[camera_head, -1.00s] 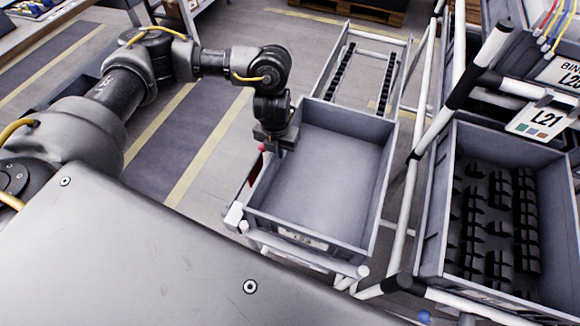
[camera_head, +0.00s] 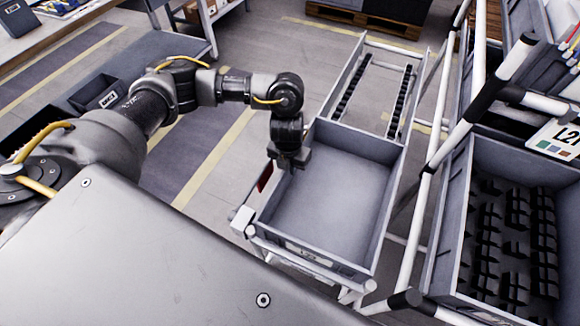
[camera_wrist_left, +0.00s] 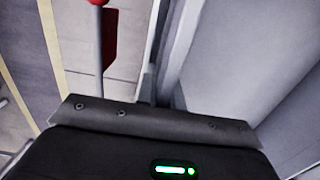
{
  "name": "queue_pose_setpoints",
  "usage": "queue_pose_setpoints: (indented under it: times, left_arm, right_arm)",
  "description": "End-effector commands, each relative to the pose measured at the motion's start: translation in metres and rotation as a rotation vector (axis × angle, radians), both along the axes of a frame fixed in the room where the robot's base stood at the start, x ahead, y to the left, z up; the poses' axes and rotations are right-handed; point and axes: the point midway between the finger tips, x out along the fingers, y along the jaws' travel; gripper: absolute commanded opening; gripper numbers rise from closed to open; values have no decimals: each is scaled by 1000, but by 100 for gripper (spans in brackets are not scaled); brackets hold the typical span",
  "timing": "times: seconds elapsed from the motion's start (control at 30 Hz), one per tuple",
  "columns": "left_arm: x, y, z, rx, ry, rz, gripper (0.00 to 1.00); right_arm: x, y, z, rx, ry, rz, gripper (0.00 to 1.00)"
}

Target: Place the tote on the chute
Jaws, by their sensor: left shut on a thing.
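The grey open tote (camera_head: 325,195) sits on the near end of the chute (camera_head: 345,60), between its side rails, and looks empty. Its far wall lies across the chute's two black roller strips. My left gripper (camera_head: 288,163) is shut on the tote's left wall, near the rim. In the left wrist view the tote's wall (camera_wrist_left: 180,50) runs up to the gripper, whose fingertips are mostly hidden behind its dark body. My right gripper is not in view.
A grey bin (camera_head: 455,215) of black parts stands to the right, behind white-and-black frame tubes (camera_head: 470,120). A red piece (camera_head: 265,178) is just left of the tote.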

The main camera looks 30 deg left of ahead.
Motion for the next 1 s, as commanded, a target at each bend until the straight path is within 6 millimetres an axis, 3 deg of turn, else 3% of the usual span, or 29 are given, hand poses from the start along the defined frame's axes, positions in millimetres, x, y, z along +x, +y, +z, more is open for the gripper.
queue_pose_setpoints:
  times: [0.07,0.1,0.23,0.6,0.77,1.0]
  left_arm:
    - [1,-1,-1,-3,-2,1,0]
    - [0,0,-1,0,0,0,14]
    - [0,0,-1,0,0,0,31]
    - [0,0,3,0,-1,0,31]
    - [-1,0,29,0,-4,-3,31]
    - [-5,0,81,2,-5,-3,31]
  right_arm:
    - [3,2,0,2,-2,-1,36]
    - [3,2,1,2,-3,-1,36]
    - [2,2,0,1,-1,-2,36]
    - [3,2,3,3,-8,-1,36]
    - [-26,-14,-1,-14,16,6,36]
    - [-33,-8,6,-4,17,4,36]
